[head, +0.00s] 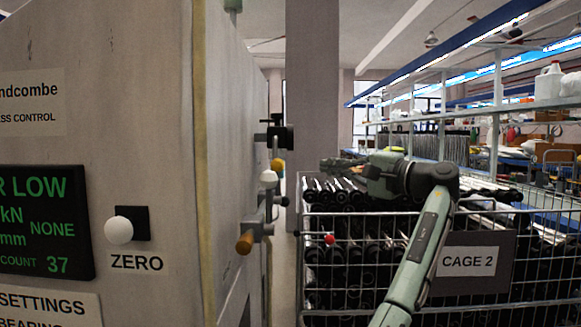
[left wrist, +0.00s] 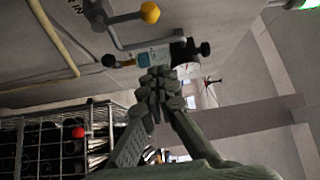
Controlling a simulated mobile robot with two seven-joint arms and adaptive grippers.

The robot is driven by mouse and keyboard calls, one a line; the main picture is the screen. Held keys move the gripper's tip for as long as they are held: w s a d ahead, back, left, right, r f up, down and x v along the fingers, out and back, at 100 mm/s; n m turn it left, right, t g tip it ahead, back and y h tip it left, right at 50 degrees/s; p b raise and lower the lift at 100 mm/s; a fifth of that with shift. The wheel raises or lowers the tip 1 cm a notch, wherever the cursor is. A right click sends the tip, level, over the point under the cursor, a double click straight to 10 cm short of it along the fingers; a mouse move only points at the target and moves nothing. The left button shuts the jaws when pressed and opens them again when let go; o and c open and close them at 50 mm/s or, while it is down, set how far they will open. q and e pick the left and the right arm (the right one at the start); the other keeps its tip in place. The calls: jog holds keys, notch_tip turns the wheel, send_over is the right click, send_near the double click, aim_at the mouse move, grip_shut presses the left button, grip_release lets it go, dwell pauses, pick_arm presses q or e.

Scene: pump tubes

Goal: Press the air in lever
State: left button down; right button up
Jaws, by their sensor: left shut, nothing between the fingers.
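A grey lever with a yellow ball knob (left wrist: 150,12) stands out from the machine side at the top of the left wrist view. Partly cut-off lettering ending in "IN" (left wrist: 72,14) is beside it. In the head view the yellow knob (head: 277,164) shows at the machine's right side, above a white knob (head: 267,178). My left gripper (left wrist: 160,84) is shut and empty. In the left wrist view its fingertips are below the yellow knob, apart from it. In the head view the left gripper (head: 334,164) is right of the knobs, above the cage.
An orange-brown handle (head: 245,243) sticks out lower on the machine (head: 150,130). A wire cage (head: 340,262) of black-ended tubes, with a red ball (head: 329,239), stands close on the right.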

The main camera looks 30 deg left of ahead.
pick_arm(q)
jog(key=shift+a, duration=0.1)
jog(key=w+a+p, duration=0.1)
jog(key=w+a, duration=0.1)
jog(key=a, duration=0.8)
jog(key=s, duration=0.2)
jog(key=s+d, duration=0.1)
jog(key=s, duration=0.1)
jog(key=shift+s, duration=0.1)
pick_arm(e)
jog(key=f, duration=0.2)
jog(key=shift+w+a+f, duration=0.15)
jog(key=shift+w+f, duration=0.2)
jog(key=shift+w, duration=0.05)
pick_arm(q)
jog(key=shift+a, duration=0.1)
pick_arm(e)
jog(key=shift+s+f, duration=0.15)
